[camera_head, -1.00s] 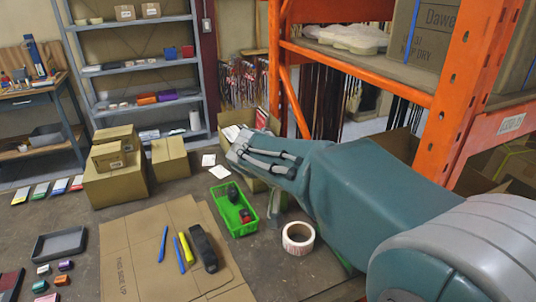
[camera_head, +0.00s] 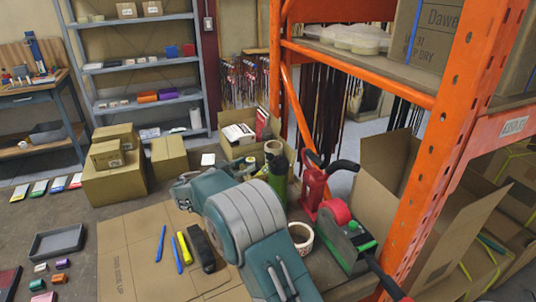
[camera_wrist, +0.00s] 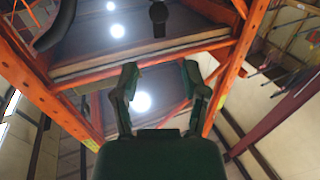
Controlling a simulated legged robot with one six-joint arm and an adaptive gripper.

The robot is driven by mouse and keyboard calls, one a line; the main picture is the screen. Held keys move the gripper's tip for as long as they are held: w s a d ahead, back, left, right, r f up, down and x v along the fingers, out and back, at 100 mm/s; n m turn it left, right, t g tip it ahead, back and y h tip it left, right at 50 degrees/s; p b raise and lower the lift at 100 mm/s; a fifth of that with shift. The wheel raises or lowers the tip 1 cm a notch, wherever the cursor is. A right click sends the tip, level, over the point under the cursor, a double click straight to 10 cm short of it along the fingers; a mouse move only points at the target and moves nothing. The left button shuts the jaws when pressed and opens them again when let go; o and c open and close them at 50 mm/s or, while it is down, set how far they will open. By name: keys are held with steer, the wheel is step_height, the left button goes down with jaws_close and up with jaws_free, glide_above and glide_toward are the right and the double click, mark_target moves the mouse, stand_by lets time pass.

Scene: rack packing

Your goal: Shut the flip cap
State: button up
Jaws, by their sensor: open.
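A dark green bottle-like thing (camera_head: 278,178) stands upright behind my arm in the head view, partly hidden by it. A flip cap cannot be made out on it or elsewhere. My gripper (camera_wrist: 160,72) is open and empty in the wrist view, its two fingers well apart. It faces orange rack beams and bright ceiling lights, with nothing between the fingers. In the head view my folded arm lies across the middle of the bench, and I cannot make out the fingers there.
A red tool with a black handle (camera_head: 313,188) and a tape dispenser with a pink roll (camera_head: 336,211) stand right of my arm. A white tape roll (camera_head: 301,236) is beside it. Orange rack posts (camera_head: 448,130) rise at right. Markers lie on flat cardboard (camera_head: 135,250).

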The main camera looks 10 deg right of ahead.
mark_target(267, 153)
steer(key=x, duration=0.9)
steer(key=shift+w+d, duration=0.15)
jaws_close()
